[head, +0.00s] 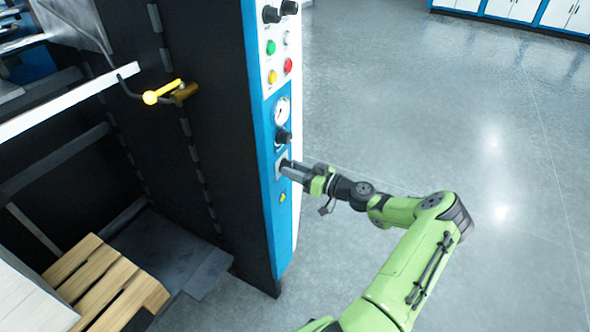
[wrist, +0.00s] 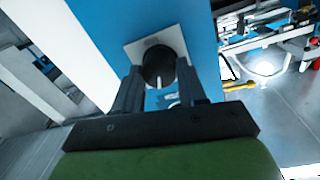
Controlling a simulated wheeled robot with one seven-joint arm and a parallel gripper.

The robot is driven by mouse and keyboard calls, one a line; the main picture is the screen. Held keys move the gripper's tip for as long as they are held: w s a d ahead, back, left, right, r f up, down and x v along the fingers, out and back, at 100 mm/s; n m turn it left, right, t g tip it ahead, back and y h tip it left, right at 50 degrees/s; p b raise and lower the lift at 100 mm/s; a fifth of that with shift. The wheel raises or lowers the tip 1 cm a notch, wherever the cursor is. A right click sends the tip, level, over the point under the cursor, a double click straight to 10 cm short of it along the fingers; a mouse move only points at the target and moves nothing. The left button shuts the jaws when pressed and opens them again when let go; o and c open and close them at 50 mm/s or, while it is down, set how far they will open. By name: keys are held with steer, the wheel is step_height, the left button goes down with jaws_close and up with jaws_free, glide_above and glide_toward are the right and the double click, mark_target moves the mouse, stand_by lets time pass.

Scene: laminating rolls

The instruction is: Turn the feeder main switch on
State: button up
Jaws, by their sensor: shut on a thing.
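The feeder main switch is a black round knob (wrist: 158,66) with a white mark, on a light square plate (wrist: 132,50) fixed to the blue and white panel. My gripper (wrist: 158,82) is shut on this knob, one finger on each side of it, in the wrist view. In the head view my gripper (head: 288,170) reaches the lower part of the panel (head: 270,215) from the right. The plate (head: 281,161) shows there, but the fingers hide most of the knob. The white mark on the knob points down in the wrist view.
Above the switch are a black knob (head: 283,137), a round gauge (head: 282,110), and several coloured buttons, including a red one (head: 288,65). A yellow warning label (head: 282,197) is below. A yellow-handled lever (head: 165,92) sticks out on the left. The floor to the right is clear.

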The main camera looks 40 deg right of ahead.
steer(key=m+p, duration=0.1)
steer(key=m, duration=0.5)
steer(key=m+g+p, duration=0.1)
steer(key=m+p, duration=0.1)
steer(key=m, duration=0.5)
steer(key=shift+d+y, duration=0.15)
steer(key=shift+y, duration=0.15)
stand_by(0.4)
steer(key=o, duration=1.1)
steer(key=shift+c, duration=0.2)
steer(key=v, duration=1.5)
steer(key=shift+s+d+p, duration=0.15)
steer(key=shift+s+p, duration=0.2)
steer(key=shift+p, duration=0.05)
